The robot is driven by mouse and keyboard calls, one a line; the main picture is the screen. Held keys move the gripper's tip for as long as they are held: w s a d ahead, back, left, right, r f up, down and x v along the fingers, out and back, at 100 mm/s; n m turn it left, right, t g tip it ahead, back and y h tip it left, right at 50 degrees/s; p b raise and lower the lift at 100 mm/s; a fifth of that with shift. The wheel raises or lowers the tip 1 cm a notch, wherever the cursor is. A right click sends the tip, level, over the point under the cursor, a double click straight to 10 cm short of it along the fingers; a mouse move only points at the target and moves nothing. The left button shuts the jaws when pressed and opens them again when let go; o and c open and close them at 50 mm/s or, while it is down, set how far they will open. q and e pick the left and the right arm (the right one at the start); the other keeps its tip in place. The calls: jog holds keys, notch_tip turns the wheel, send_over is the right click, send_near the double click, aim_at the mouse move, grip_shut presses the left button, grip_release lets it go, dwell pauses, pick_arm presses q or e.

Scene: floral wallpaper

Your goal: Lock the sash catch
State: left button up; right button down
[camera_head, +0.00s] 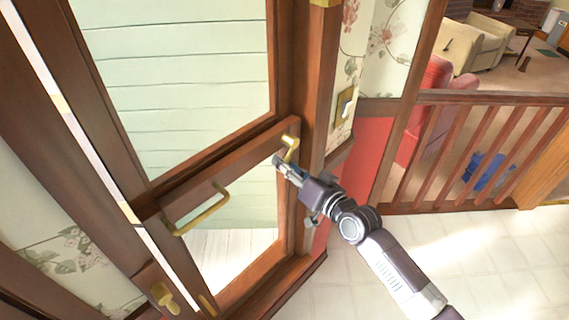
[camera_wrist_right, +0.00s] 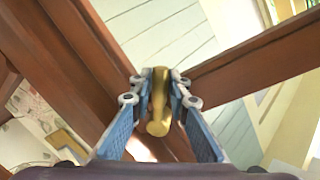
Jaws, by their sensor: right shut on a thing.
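The sash catch (camera_head: 290,146) is a small brass lever on the right end of the brown wooden crossbar of the glazed sash. My right gripper (camera_head: 281,163) is at the catch, its arm coming in from the lower right. In the right wrist view the brass lever (camera_wrist_right: 158,103) lies between the two blue-padded fingers of my right gripper (camera_wrist_right: 160,95), which are shut on it. The fingers hide part of the lever. I cannot tell from these views whether the catch is engaged. My left gripper is not in view.
A brass pull handle (camera_head: 200,212) sits on the crossbar to the left. Another brass handle (camera_head: 165,297) is at lower left. A wooden railing (camera_head: 480,150) stands at right. A wall switch (camera_head: 344,104) is beside the frame. The tiled floor (camera_head: 480,260) at lower right is clear.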

jog(key=c, duration=1.8)
grip_release()
jog(key=shift+d+f+n+b, duration=0.15)
jog(key=shift+f+n+b, duration=0.15)
jog(key=shift+b, duration=0.2)
jog(key=w+n+b, duration=0.1)
jog(key=n+b, duration=0.1)
jog(key=d+f+n+t+b, duration=0.1)
jog(key=n+b, duration=0.1)
jog(key=w+d+n+b, duration=0.1)
jog(key=n+b, duration=0.1)
jog(key=b, duration=0.1)
jog(key=shift+w+d+f+t, duration=0.2)
jog(key=shift+w+d+t, duration=0.05)
jog(key=shift+w+t, duration=0.1)
jog(key=v, duration=0.8)
jog(key=s+d+f+m+g+h, duration=0.1)
jog(key=d+f+h, duration=0.1)
jog(key=f, duration=0.8)
jog(key=s+d+f+m+g+h, duration=0.1)
jog(key=d+f, duration=0.4)
jog(key=f, duration=0.5)
jog(key=s+d+f+m+g+h+p, duration=0.1)
jog(key=s+d+f+g+h, duration=0.1)
jog(key=f, duration=0.9)
jog(key=shift+s+d+m+h, duration=0.2)
jog(key=shift+d+m+h, duration=0.1)
jog(key=shift+d+h, duration=0.65)
jog(key=shift+d, duration=0.15)
